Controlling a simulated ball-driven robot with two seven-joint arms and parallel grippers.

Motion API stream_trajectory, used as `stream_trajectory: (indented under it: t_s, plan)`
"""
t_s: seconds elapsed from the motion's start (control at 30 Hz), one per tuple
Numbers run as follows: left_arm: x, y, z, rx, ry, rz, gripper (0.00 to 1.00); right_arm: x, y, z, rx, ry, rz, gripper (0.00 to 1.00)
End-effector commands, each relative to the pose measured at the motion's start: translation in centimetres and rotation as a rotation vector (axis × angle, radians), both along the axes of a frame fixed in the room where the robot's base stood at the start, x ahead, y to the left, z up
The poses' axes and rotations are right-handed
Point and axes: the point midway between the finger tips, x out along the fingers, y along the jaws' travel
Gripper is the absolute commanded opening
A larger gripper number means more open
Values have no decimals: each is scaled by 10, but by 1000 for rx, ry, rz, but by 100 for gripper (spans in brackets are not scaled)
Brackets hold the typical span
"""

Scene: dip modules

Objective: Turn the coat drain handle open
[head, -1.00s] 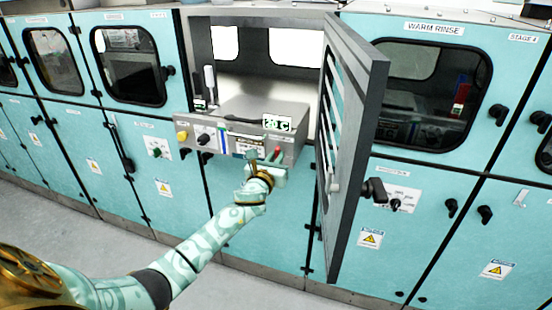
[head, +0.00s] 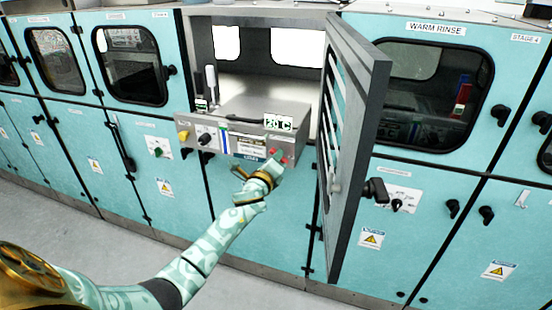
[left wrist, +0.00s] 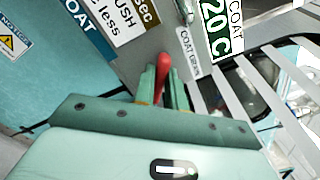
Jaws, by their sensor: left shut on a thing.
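The red coat drain handle (left wrist: 163,70) stands out from the grey panel (head: 228,133), below a small label (left wrist: 187,50) that seems to read COAT DRAIN. My left gripper (head: 277,159) is at the right end of this panel. In the left wrist view its two green fingers (left wrist: 163,88) sit on either side of the red handle and are shut on it. The handle's lower part is hidden between the fingers. In the head view only small red bits of the handle (head: 273,151) show around the gripper. My right gripper is in neither view.
An open grey-edged door (head: 357,145) swings out just right of my left gripper. A 20 C display (head: 278,122) is above the handle. A yellow knob (head: 184,136) and a black knob (head: 204,139) are on the panel's left. Floor (head: 120,250) in front is clear.

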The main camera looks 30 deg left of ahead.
Motion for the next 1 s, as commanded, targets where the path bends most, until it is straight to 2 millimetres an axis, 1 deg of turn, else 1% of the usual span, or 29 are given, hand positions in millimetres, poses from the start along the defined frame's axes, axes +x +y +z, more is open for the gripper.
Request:
stream_trajectory:
  t_s: [0.3,0.53,0.8,1.0]
  plan:
    - [-1,1,-4,-289,-66,0,0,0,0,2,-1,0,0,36]
    - [-1,1,-5,-470,-108,1,0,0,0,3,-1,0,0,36]
    - [-1,1,-6,-610,-141,1,0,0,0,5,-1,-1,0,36]
    - [-1,1,-6,-659,-155,1,0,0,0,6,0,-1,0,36]
